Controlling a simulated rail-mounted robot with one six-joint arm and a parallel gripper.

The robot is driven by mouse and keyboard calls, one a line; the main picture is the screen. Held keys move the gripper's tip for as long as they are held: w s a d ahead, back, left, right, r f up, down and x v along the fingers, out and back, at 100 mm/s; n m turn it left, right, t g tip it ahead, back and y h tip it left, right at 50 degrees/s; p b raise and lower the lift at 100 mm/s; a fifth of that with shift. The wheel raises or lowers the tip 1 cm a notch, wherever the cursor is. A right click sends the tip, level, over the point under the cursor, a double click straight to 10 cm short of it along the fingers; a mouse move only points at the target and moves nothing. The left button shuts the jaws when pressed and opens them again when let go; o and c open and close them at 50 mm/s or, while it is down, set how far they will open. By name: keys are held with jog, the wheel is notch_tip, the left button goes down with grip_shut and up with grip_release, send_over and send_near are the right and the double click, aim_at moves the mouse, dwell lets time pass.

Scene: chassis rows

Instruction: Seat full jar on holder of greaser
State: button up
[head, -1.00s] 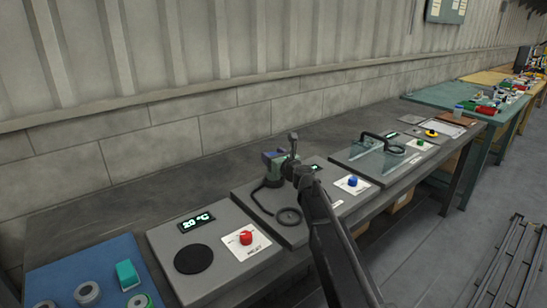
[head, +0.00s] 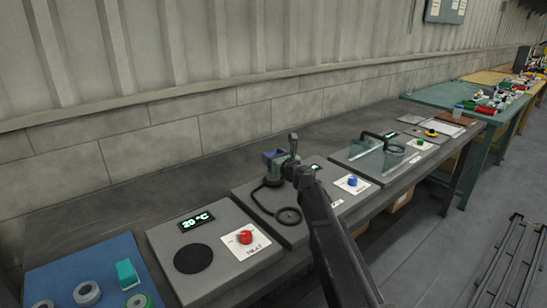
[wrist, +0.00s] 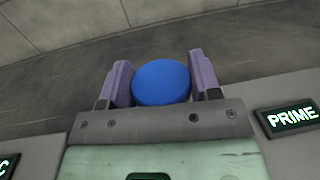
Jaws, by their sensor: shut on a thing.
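My gripper (wrist: 162,84) is shut on the jar (wrist: 162,82), seen from above in the wrist view as a round blue top between two purple jaws. In the head view my gripper (head: 273,157) is over the back left of the greaser (head: 318,206), a grey unit with a blue knob. The jar's body is mostly hidden there. A dark ring (head: 289,216) lies at the greaser's front, joined to a dark curved part behind it under the gripper. I cannot tell whether the jar touches the holder.
Left of the greaser is a heating unit (head: 165,247) with a red knob and black disc. A blue mat (head: 60,270) with grey rings and a teal block lies at far left. To the right is a unit with a clear cover (head: 375,160). The bench behind is clear.

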jog(key=shift+f+b, duration=0.8)
jog(key=shift+f, duration=0.1)
jog(key=o, duration=1.1)
jog(key=v, duration=1.1)
